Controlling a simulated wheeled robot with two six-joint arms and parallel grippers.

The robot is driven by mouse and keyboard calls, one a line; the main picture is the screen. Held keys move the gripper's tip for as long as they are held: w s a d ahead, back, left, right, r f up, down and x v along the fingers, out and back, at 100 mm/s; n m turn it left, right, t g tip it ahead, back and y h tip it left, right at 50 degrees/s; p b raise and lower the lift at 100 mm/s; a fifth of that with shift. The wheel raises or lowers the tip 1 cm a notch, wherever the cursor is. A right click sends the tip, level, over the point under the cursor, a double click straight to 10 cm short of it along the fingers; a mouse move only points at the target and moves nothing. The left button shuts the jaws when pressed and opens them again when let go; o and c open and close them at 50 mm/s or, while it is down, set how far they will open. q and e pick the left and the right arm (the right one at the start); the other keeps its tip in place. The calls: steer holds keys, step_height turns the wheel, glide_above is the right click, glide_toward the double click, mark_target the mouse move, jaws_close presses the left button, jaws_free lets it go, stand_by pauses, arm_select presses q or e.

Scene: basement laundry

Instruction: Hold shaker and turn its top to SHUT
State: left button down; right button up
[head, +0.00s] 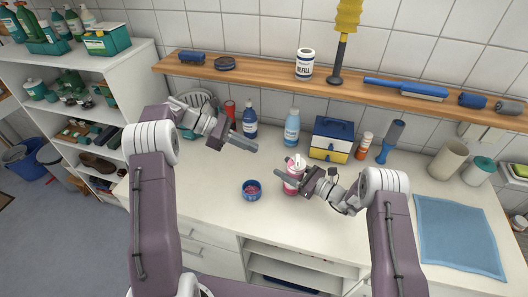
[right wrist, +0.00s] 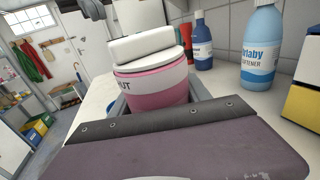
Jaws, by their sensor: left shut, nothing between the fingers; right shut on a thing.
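The shaker (head: 293,185) is pink with a white top and stands upright on the white counter, in front of the light-blue bottle. My right gripper (head: 289,178) is shut around its body from the right. In the right wrist view the shaker (right wrist: 158,99) shows close up, with a white lid and a raised white block on top. Letters ending in "UT" are on the pale band under the lid; the rest of the band is turned away. My left gripper (head: 246,145) is shut and empty, up and left of the shaker, apart from it.
A small blue bowl (head: 252,189) with pink contents stands left of the shaker. Behind are a dark-blue bottle (head: 250,120), the light-blue bottle (head: 292,131) and a blue-and-yellow box (head: 331,140). A blue mat (head: 458,235) lies right. The counter's left front is clear.

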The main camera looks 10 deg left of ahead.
arm_select(q)
glide_toward(296, 165)
step_height(296, 165, down, 3)
steer(key=d, duration=0.3)
steer(key=w+d+f, duration=0.1)
steer(key=shift+d, duration=0.2)
steer(key=shift+w+d, duration=0.1)
steer(key=shift+d, duration=0.4)
steer(key=shift+s+d, duration=0.4)
steer(key=shift+d, duration=0.4)
steer(key=shift+w, duration=0.1)
